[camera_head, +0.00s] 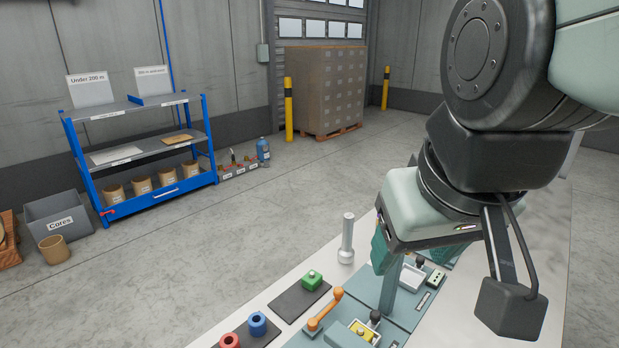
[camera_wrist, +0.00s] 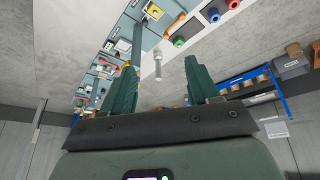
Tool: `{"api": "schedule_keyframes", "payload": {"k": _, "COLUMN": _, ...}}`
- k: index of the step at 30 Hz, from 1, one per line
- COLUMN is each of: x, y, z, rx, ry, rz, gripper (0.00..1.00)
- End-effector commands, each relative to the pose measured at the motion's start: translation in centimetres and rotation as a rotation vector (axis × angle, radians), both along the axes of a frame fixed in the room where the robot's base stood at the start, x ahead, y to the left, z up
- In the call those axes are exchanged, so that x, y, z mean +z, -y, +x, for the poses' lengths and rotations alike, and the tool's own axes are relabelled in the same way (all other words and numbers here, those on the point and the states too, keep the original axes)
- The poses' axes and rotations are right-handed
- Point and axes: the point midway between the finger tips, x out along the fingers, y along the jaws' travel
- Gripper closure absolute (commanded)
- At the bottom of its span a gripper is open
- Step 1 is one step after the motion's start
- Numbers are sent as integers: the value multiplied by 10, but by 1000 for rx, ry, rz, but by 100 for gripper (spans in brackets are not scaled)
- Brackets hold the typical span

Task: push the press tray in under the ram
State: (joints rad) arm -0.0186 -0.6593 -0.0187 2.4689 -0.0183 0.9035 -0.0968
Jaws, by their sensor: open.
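My gripper (camera_wrist: 162,85) is open and empty. Its two green fingers stand wide apart in the wrist view. In the head view a green finger (camera_head: 380,250) hangs above the bench, partly hidden by my wrist. On the bench below, a small pale tray (camera_head: 411,279) with a dark knob sits beside an upright teal post. Nearer, a yellow piece (camera_head: 362,330) sits in a pale holder with another dark knob, beside an orange lever (camera_head: 325,309). I cannot tell which of these is the press tray. I cannot make out the ram.
A grey post (camera_head: 347,239) stands upright on the white bench. A green block (camera_head: 312,280), a blue ring (camera_head: 257,324) and a red ring (camera_head: 229,341) sit on dark mats. A blue shelf rack (camera_head: 143,150) and a boxed pallet (camera_head: 325,90) stand away on the floor.

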Motion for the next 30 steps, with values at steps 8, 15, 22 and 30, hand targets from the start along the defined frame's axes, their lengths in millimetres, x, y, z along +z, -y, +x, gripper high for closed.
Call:
{"api": "schedule_keyframes", "payload": {"k": 8, "x": -42, "y": 28, "z": 82, "rx": 432, "ry": -202, "rz": -209, "gripper": 60}}
{"api": "schedule_keyframes", "payload": {"k": 15, "x": -111, "y": 48, "z": 164, "rx": 989, "ry": -293, "rz": -352, "gripper": 60}}
{"api": "schedule_keyframes", "payload": {"k": 22, "x": -198, "y": 64, "z": 216, "rx": 1484, "ry": -297, "rz": -398, "gripper": 60}}
{"api": "schedule_keyframes", "payload": {"k": 30, "x": -247, "y": 69, "z": 234, "rx": 1728, "ry": -260, "rz": -409, "gripper": 60}}
